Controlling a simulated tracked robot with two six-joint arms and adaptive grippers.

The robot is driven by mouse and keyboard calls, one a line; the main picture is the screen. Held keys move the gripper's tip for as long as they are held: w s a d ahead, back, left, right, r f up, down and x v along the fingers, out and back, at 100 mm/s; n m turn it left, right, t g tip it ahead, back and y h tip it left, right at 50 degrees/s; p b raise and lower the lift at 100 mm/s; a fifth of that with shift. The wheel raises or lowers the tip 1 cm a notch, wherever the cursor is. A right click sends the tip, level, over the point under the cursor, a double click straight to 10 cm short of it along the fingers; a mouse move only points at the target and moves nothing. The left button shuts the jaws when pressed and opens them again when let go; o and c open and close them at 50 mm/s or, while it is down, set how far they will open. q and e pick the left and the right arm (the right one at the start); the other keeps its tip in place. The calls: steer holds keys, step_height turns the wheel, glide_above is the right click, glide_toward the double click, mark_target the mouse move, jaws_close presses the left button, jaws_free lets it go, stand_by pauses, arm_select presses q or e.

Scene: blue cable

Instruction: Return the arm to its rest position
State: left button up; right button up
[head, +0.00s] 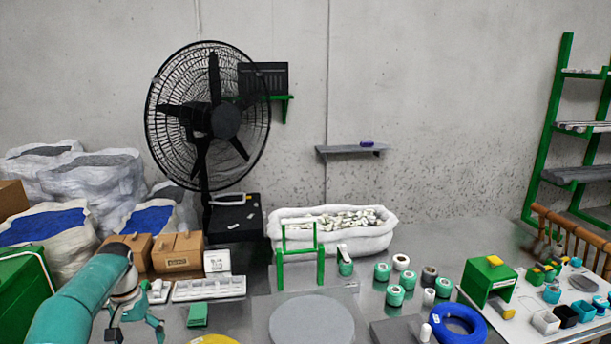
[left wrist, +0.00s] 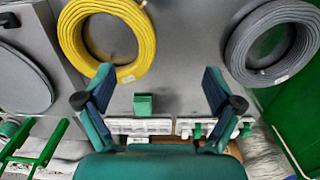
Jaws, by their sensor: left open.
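My left gripper (head: 136,331) is at the lower left of the head view, at the end of my teal arm. Its two fingers stand wide apart in the left wrist view (left wrist: 159,76), with nothing between them. The blue cable (head: 458,326) lies coiled at the lower right of the head view, far from this gripper. A yellow cable coil (left wrist: 148,62) and a grey cable coil (left wrist: 235,58) lie on the grey surface beyond the fingers in the wrist view. My right gripper is not seen.
A white compartment tray (head: 208,289) and a small green block (head: 197,314) are close to the left gripper. A green frame (head: 300,268), a round grey plate (head: 311,323) and several spools (head: 395,295) stand to the right. A black fan (head: 208,115) stands behind.

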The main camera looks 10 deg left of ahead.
arm_select(q)
steer(key=s+d+f+m+g+h+b, duration=0.15)
steer(key=s+d+f, duration=0.25)
steer(key=d+f, duration=0.6)
steer(key=s+d+f+m+g+h+b, duration=0.15)
steer(key=s+d+f, duration=0.35)
steer(key=d+f, duration=0.55)
steer(key=s+d+f+n+t, duration=0.1)
steer(key=s+d+f, duration=0.3)
steer(key=s, duration=0.5)
steer(key=s+d+f+n+t+b, duration=0.1)
steer(key=s+d+f+t, duration=0.1)
steer(key=s+d+f, duration=0.3)
steer(key=shift+s+d+t+h+b, duration=0.3)
steer(key=shift+s+d+t+h, duration=0.1)
steer(key=shift+s+d, duration=1.6)
